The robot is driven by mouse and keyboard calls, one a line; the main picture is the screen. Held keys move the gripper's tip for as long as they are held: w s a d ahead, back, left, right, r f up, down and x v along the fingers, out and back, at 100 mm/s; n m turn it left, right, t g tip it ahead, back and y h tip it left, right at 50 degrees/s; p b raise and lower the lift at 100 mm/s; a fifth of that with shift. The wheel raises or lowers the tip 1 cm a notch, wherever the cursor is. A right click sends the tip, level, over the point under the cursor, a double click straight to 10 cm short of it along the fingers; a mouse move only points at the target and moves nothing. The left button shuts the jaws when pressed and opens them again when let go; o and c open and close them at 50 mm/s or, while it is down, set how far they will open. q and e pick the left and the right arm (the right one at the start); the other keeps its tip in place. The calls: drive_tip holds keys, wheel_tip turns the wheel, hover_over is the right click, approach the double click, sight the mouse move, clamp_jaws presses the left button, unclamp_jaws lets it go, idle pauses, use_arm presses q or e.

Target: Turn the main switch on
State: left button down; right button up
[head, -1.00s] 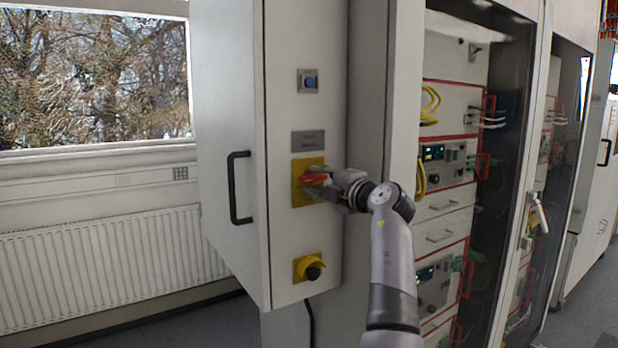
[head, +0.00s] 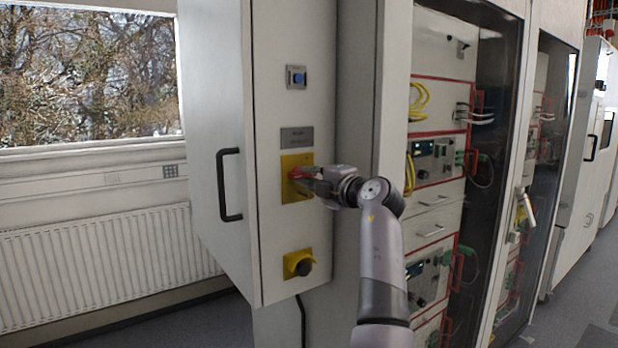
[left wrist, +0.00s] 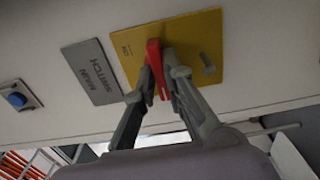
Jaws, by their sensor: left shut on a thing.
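The main switch is a red handle (left wrist: 154,66) on a yellow plate (left wrist: 210,42) set in the cabinet's narrow panel. In the head view the red handle (head: 301,174) shows partly, with the yellow plate (head: 296,192) around it. My left gripper (left wrist: 161,70) is shut on the red handle, with a finger on each side of it; in the head view the left gripper (head: 308,178) reaches in from the right side of the plate. A grey label (left wrist: 92,72) reading "MAIN SWITCH" sits beside the plate. My right gripper is in neither view.
A black door handle (head: 229,185) is to the left. Equipment racks with cables (head: 419,103) stand behind my arm at right.

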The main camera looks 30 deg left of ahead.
use_arm(q)
drive_tip(key=shift+f+m, duration=0.1)
drive_tip(key=shift+m, duration=0.2)
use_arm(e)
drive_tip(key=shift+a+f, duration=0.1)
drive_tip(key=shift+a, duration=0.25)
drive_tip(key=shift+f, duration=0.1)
use_arm(q)
drive_tip(key=shift+m+b, duration=0.55)
drive_tip(key=shift+m, duration=0.55)
drive_tip(key=m, duration=0.2)
drive_tip(key=shift+m, duration=0.4)
drive_tip(key=m, duration=0.2)
drive_tip(key=shift+m, duration=0.4)
drive_tip(key=m, duration=0.4)
drive_tip(key=shift+m, duration=0.3)
drive_tip(key=m, duration=0.3)
drive_tip(key=shift+m, duration=0.9)
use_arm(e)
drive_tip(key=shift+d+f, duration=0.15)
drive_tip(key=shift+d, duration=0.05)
use_arm(q)
drive_tip(key=shift+m, duration=0.3)
